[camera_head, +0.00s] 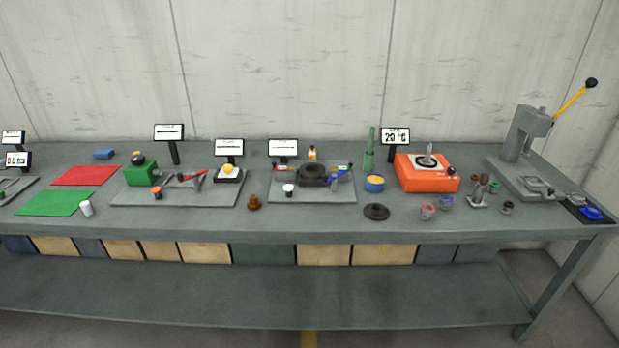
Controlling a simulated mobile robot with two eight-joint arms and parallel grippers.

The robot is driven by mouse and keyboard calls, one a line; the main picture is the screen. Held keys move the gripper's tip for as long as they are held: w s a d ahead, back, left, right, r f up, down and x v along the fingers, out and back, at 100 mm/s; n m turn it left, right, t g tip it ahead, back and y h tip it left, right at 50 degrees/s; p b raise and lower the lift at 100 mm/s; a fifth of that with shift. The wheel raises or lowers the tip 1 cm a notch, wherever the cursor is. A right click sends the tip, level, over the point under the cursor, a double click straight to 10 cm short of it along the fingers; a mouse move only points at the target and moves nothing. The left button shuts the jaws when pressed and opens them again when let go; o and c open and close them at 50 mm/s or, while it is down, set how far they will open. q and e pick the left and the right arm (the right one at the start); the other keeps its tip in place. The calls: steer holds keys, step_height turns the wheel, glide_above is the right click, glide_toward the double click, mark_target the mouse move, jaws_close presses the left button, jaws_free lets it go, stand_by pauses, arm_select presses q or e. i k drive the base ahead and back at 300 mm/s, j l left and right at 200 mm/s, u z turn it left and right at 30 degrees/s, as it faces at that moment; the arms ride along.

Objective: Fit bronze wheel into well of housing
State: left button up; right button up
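A small brown, bronze-coloured stepped piece (254,203) stands on the bench between two grey fixture plates; it looks like the bronze wheel. A dark round-topped block (312,176), which looks like the housing, sits on the grey fixture plate (312,196) in the middle, between red-handled and blue-handled parts. The two are apart. The inside of its well is too small to make out. Neither of my grippers is in view.
A dark ring-shaped disc (376,211) lies on the bench (330,222) front right of the middle plate. A small white cup (289,189) stands on that plate. An orange hot-plate unit (427,178) and a lever press (525,150) stand to the right. Red mat (85,176) and green mat (55,204) lie left.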

mark_target(306, 179)
steer(key=i+j, duration=0.1)
steer(key=i, duration=0.55)
steer(key=i+j, duration=0.1)
steer(key=i, duration=0.6)
steer(key=j+u, duration=0.05)
